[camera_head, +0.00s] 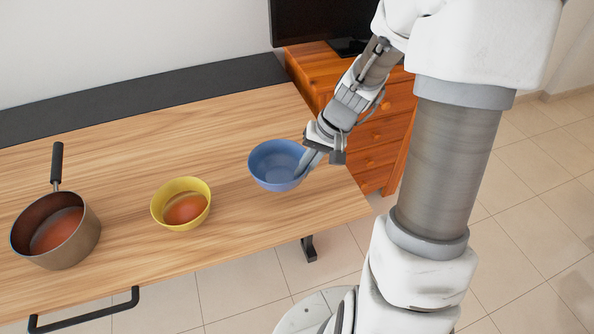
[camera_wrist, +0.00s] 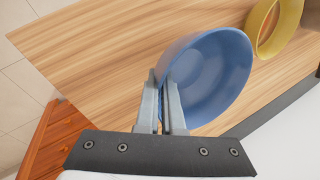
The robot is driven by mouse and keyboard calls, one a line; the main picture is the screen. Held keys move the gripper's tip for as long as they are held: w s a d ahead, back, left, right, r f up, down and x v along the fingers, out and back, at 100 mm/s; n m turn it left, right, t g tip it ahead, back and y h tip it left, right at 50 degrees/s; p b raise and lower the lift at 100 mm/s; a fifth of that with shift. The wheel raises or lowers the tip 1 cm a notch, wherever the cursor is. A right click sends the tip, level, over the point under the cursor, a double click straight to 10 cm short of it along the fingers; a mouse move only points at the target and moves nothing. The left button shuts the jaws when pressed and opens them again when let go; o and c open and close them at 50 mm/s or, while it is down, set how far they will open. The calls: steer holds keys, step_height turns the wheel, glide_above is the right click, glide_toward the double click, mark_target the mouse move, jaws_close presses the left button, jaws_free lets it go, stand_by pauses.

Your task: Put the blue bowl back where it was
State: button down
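The blue bowl (camera_head: 270,178) is at the right end of the wooden table (camera_head: 228,140) and looks empty. My gripper (camera_head: 304,167) reaches its right rim from the upper right. In the wrist view the blue bowl (camera_wrist: 222,75) fills the middle. There my gripper (camera_wrist: 164,85) has one finger outside the wall and one inside, closed on the rim. I cannot tell whether the bowl rests on the table or hangs just above it.
A yellow bowl (camera_head: 160,208) with reddish-brown contents stands left of the blue bowl. A saucepan (camera_head: 75,246) with similar contents stands further left. A wooden drawer unit (camera_head: 378,155) with a dark screen (camera_head: 318,20) is behind the table's right end. Bare tabletop separates the bowls.

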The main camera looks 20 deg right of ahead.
steer(key=w+f, duration=0.1)
steer(key=w, duration=0.1)
steer(key=shift+w+f, duration=0.35)
steer(key=shift+w, duration=0.05)
steer(key=shift+f+b, duration=0.7)
steer(key=shift+f, duration=1.25)
steer(key=shift+f, duration=0.1)
steer(key=shift+f, duration=0.2)
steer(key=c, duration=1.1)
jaws_free()
steer(key=shift+r, duration=0.1)
steer(key=shift+o, duration=0.2)
steer(key=shift+r, duration=0.1)
steer(key=shift+r, duration=0.25)
steer(key=p+v, duration=0.2)
steer(key=v, duration=0.9)
steer(key=shift+d+r+p, duration=0.25)
steer(key=shift+r+p, duration=0.1)
steer(key=shift+p, duration=0.05)
